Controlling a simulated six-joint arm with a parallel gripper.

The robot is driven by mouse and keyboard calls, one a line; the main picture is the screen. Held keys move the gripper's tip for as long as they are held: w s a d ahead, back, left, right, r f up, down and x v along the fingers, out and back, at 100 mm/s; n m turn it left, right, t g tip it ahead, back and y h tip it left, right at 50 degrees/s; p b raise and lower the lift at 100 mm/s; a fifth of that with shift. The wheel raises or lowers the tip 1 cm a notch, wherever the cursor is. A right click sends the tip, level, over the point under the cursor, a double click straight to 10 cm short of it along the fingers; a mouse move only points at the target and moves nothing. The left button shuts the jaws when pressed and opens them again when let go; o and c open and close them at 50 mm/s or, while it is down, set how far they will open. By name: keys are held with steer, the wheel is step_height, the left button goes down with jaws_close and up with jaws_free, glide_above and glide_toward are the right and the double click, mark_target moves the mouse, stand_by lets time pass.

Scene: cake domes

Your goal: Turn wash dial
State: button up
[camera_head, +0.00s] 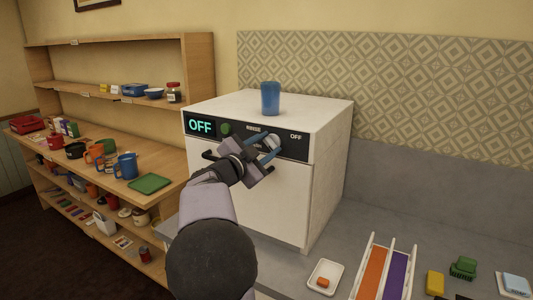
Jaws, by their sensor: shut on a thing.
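The wash dial (272,142) is a light knob on the dark panel of the white dishwasher-like machine (250,190). My gripper (266,143) is at the dial with its fingers closed around it, and partly hides it.
A blue cup (270,98) stands on the machine's top. Wooden shelves (100,180) with mugs and small goods are at the left. On the grey counter (330,245) at the right are a white tray (316,277), a rack with orange and purple strips (397,275), and sponges.

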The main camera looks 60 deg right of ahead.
steer(key=m+b, duration=0.2)
steer(key=m, duration=0.1)
steer(key=m+b, duration=0.1)
steer(key=shift+f+m, duration=0.25)
steer(key=shift+m, duration=0.05)
steer(key=shift+m+b, duration=1)
steer(key=shift+m, duration=0.5)
steer(key=o, duration=1)
steer(key=shift+o, duration=0.2)
steer(key=shift+a, duration=0.15)
steer(key=a+b, duration=0.2)
steer(key=a, duration=0.5)
